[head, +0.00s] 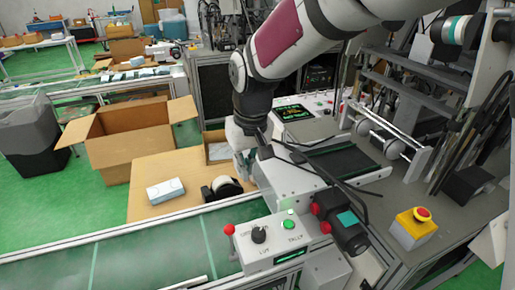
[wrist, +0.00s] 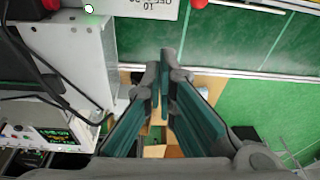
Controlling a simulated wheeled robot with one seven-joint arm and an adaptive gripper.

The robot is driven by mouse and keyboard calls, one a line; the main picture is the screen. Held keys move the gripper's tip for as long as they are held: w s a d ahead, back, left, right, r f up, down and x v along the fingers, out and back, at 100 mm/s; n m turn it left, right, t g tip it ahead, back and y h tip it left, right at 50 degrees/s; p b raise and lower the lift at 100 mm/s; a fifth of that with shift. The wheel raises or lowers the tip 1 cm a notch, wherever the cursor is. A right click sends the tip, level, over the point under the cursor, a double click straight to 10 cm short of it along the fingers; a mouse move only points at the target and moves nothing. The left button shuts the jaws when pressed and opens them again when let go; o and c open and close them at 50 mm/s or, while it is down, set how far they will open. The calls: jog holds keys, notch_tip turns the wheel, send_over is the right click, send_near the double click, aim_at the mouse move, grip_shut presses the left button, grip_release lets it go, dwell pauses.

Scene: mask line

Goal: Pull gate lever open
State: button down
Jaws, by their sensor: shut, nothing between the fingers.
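A red ball knob (head: 229,229), likely the gate lever's end, sits at the left edge of a white control box (head: 262,252) beside the green conveyor. Its stem is hard to make out. The knob also shows at the top edge of the wrist view (wrist: 198,3), cut off by the frame. My gripper (head: 243,168) points down behind the box, farther from the head camera, apart from the knob. In the wrist view my gripper (wrist: 164,62) has its fingertips together and empty, with the knob beyond them.
The green conveyor belt (head: 150,250) runs across the front. White machine housing with cables stands right of my gripper.

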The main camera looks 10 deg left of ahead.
jog(key=s+a+f+n, duration=0.1)
jog(key=a+f, duration=0.3)
jog(key=a, duration=0.3)
jog(key=shift+f, duration=0.35)
jog(key=shift+s+d+g, duration=0.1)
jog(key=shift+g, duration=0.2)
notch_tip(320, 180, down, 10)
jog(key=a+p, duration=0.1)
jog(key=p, duration=0.1)
jog(key=shift+s+d+r+p, duration=0.25)
jog(key=shift+s+d+p, duration=0.15)
jog(key=shift+s+d, duration=0.2)
jog(key=shift+s+d+r+p, duration=0.2)
jog(key=shift+s+d+p, duration=0.2)
jog(key=shift+d, duration=0.25)
